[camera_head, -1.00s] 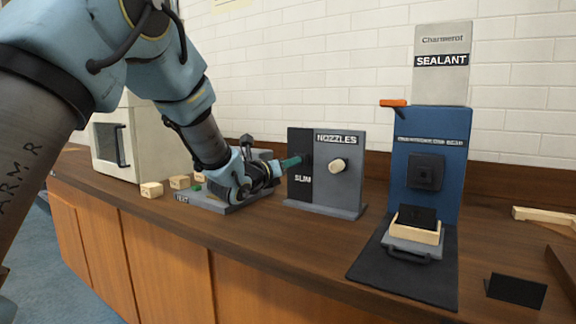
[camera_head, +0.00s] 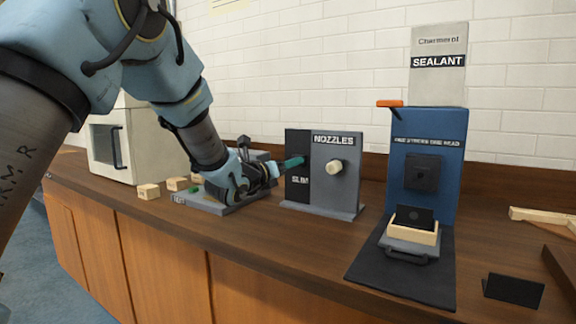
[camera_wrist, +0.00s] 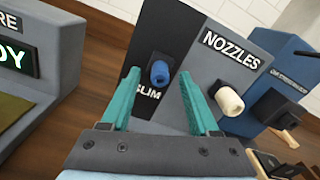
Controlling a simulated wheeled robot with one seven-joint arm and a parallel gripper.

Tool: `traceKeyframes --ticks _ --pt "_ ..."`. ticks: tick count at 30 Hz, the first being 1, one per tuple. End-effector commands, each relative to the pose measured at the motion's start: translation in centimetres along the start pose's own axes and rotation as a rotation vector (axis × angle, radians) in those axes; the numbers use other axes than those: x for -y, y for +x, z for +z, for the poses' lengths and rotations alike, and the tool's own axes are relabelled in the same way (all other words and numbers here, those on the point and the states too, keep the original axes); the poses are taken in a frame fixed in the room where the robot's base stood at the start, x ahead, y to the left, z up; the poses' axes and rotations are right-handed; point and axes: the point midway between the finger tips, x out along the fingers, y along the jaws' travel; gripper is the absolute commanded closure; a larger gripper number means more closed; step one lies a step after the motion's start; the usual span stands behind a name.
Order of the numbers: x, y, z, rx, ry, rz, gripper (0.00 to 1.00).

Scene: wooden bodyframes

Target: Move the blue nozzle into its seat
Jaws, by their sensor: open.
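The blue nozzle (camera_wrist: 160,73) sticks out of a dark square holder on the black SLIM part of the NOZZLES board (camera_wrist: 187,22). That board also shows in the head view (camera_head: 345,190), where the gripper hides the blue nozzle. My gripper (camera_wrist: 159,78) is open, its two teal fingers pointing at the board. In the wrist view the fingertips lie left and right of the blue nozzle; I cannot tell if they touch it. In the head view my gripper (camera_head: 296,161) is at the board's left part. The SEALANT station (camera_head: 434,150) has a black square block (camera_head: 423,172) on its blue front.
A cream nozzle (camera_head: 335,167) sits on the board right of the SLIM part. The station's base holds a wooden tray (camera_head: 414,235) with a dark piece. Small wooden blocks (camera_head: 148,191) stand left. A small black stand (camera_head: 514,290) is at front right.

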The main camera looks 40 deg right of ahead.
Motion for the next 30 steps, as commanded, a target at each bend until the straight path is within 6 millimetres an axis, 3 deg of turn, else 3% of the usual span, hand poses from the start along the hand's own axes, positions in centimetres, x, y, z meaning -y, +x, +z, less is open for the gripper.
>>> traceKeyframes --ticks 15,21,30 --pt "-0.1 -9.0 -0.1 0.002 0.0 0.0 0.38" --pt "0.0 -10.1 0.0 0.001 0.0 0.0 0.38" --pt "0.0 -10.2 0.0 0.001 0.0 0.0 0.38"
